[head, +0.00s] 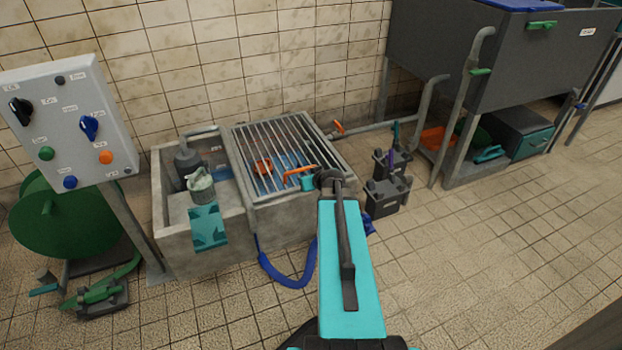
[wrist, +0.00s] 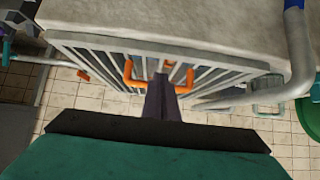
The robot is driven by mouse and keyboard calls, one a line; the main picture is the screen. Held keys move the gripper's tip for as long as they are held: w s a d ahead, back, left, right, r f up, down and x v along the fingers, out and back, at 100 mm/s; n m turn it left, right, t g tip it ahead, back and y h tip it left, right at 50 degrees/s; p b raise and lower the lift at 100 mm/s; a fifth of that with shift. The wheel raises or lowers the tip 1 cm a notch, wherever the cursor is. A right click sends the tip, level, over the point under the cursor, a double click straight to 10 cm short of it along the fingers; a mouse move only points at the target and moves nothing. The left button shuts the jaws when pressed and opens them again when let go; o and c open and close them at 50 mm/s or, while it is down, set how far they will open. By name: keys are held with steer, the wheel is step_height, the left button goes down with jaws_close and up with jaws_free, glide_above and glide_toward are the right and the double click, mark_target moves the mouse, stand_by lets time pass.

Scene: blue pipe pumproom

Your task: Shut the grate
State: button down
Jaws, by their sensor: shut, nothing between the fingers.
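The grate (head: 270,145) is a frame of pale metal bars over the right compartment of a concrete basin (head: 285,232). It looks flat or nearly flat in the head view; I cannot tell whether its edge touches the rim. Its orange handle (head: 298,171) is near the front edge. My gripper (head: 325,180) is at the grate's front right, close to the handle. In the wrist view, my shut, narrow fingers (wrist: 163,98) point at the orange handle (wrist: 158,78), between its two ends, with the grate bars (wrist: 210,72) behind. Contact with the handle cannot be made out.
The left compartment holds a grey pump (head: 187,162) and a container (head: 201,188). A control panel (head: 68,125) stands left. The tiled floor at right is clear.

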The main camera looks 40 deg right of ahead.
steer(key=shift+d, duration=0.1)
stand_by(0.3)
step_height(320, 180, up, 4)
steer(key=p, duration=0.2)
steer(key=s+a+f+p, duration=0.3)
steer(key=s+p, duration=0.5)
steer(key=p, duration=0.1)
steer(key=shift+s+a+f+p, duration=0.2)
steer(key=shift+s+p, duration=0.15)
steer(key=shift+s, duration=0.05)
stand_by(0.6)
stand_by(0.5)
